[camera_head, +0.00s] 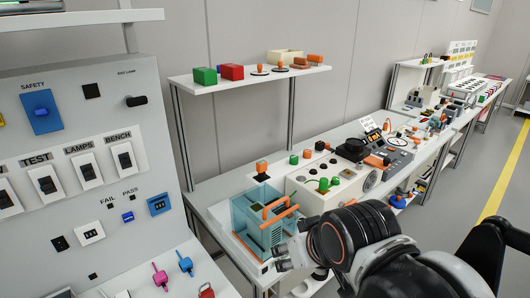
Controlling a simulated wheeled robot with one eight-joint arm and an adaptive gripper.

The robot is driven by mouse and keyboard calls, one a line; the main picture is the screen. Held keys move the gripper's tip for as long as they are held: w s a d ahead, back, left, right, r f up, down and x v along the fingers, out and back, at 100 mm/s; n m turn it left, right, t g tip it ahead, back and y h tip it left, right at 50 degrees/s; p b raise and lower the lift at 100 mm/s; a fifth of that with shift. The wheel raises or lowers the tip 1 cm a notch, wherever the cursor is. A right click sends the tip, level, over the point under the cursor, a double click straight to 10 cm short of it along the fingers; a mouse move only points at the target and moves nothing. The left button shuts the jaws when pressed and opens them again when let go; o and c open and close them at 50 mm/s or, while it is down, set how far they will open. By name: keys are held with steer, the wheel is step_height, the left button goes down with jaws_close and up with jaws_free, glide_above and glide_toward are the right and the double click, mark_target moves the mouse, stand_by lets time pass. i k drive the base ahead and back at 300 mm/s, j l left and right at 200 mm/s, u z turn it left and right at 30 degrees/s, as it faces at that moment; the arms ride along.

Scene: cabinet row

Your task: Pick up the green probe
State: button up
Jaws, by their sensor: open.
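A small green piece (324,184) stands on the front of the white instrument box (312,202) on the bench. It may be the green probe, but it is too small to be sure.
The clear blue box (248,214) with an orange handle stands at the bench's near end. A switch panel (80,150) fills the left. A shelf (250,78) with green and red blocks hangs above. Open floor (480,165) lies to the right.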

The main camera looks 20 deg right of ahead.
mark_target(324, 181)
steer(key=z, duration=0.35)
steer(key=k+j+z, duration=0.1)
steer(key=j+z, duration=0.15)
steer(key=z, duration=0.2)
steer(key=k+j+z, duration=0.15)
steer(key=z, duration=0.3)
steer(key=k+j+z, duration=0.2)
steer(key=z, duration=0.2)
steer(key=k+j, duration=0.2)
